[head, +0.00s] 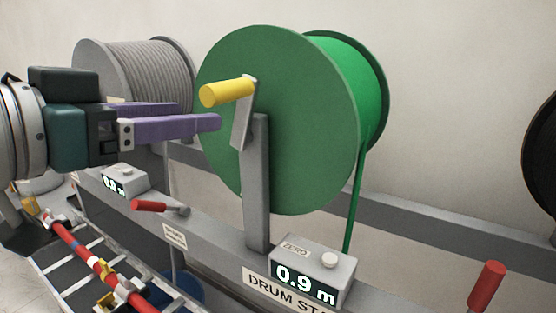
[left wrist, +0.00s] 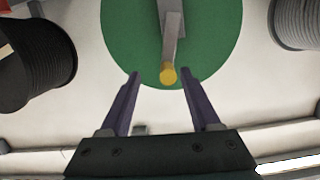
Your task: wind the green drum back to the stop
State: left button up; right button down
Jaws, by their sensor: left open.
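The green drum (head: 285,150) stands on a grey post in the middle of the head view, with green line wound on it and a strand hanging down at its right. Its grey crank arm (head: 243,115) carries a yellow handle (head: 228,92) at its upper end. My left gripper (head: 212,122) is open and empty, its purple fingers just below the yellow handle in the head view. In the left wrist view the handle (left wrist: 168,75) lies between and beyond the two fingertips (left wrist: 162,75), apart from both. My right gripper is not in view.
A counter box (head: 312,275) below the drum reads 0.9 m and has a white button. A red lever (head: 150,206) and another red lever (head: 487,287) stick out along the grey rail. A grey drum (head: 140,70) stands behind my left arm; a black drum (head: 542,150) is at right.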

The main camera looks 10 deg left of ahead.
aim_at(234, 91)
pick_arm(q)
jog(key=shift+w+a+r+t+h+b, duration=0.35)
jog(key=shift+t+b, duration=0.55)
jog(key=shift+b, duration=0.3)
jog(key=shift+w+r, duration=0.1)
jog(key=shift+w, duration=0.15)
jog(key=p+x, duration=0.2)
jog(key=x, duration=0.5)
jog(key=shift+w+d, duration=0.15)
jog(key=shift+w, duration=0.25)
jog(key=shift+x, duration=0.8)
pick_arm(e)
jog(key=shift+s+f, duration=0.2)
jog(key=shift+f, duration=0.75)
pick_arm(q)
grip_shut()
